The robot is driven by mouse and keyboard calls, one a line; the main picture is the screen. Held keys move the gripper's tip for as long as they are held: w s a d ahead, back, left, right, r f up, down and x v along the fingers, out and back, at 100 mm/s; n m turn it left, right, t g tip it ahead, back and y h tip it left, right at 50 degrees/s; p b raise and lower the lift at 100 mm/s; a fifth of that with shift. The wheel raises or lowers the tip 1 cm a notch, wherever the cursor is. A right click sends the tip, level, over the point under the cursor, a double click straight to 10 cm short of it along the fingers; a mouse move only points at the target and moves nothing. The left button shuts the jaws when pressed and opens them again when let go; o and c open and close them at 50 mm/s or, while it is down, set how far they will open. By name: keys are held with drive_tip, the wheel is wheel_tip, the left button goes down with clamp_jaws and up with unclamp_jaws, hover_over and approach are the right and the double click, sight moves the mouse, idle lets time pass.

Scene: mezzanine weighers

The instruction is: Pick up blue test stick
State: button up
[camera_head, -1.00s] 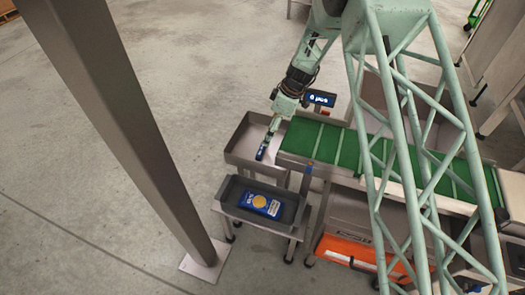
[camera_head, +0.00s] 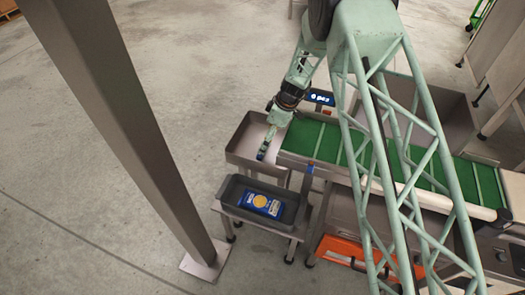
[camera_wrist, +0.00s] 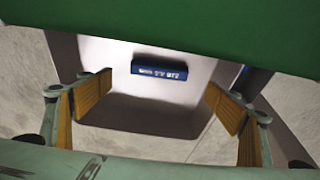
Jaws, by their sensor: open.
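The blue test stick (camera_wrist: 160,69) is a short dark-blue bar with white lettering. In the wrist view it lies in a grey metal bin (camera_wrist: 160,118), crosswise and centred between my fingers. My gripper (camera_wrist: 159,85) is open, with orange-padded fingers apart on both sides of the stick and no visible contact. In the head view my gripper (camera_head: 266,146) points down into the bin (camera_head: 238,160) at the left end of the green conveyor. A small patch of the blue stick (camera_head: 261,156) shows beside the fingertips there; the gripper partly hides it.
The green conveyor (camera_head: 327,143) adjoins the bin on its right. A dark tray (camera_head: 232,190) with a blue and yellow package (camera_head: 262,204) stands in front on a small table. A thick grey post (camera_head: 125,120) rises at left. An orange item (camera_head: 345,249) sits under the conveyor.

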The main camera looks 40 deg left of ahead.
drive_tip(key=shift+a+f, duration=0.25)
drive_tip(key=shift+f, duration=0.4)
drive_tip(key=shift+f, duration=0.1)
drive_tip(key=shift+b+x, duration=0.45)
drive_tip(key=shift+x, duration=2.05)
drive_tip(key=shift+c, duration=0.4)
drive_tip(key=c, duration=0.9)
drive_tip(key=shift+r+p, duration=0.65)
drive_tip(key=shift+r, duration=4.35)
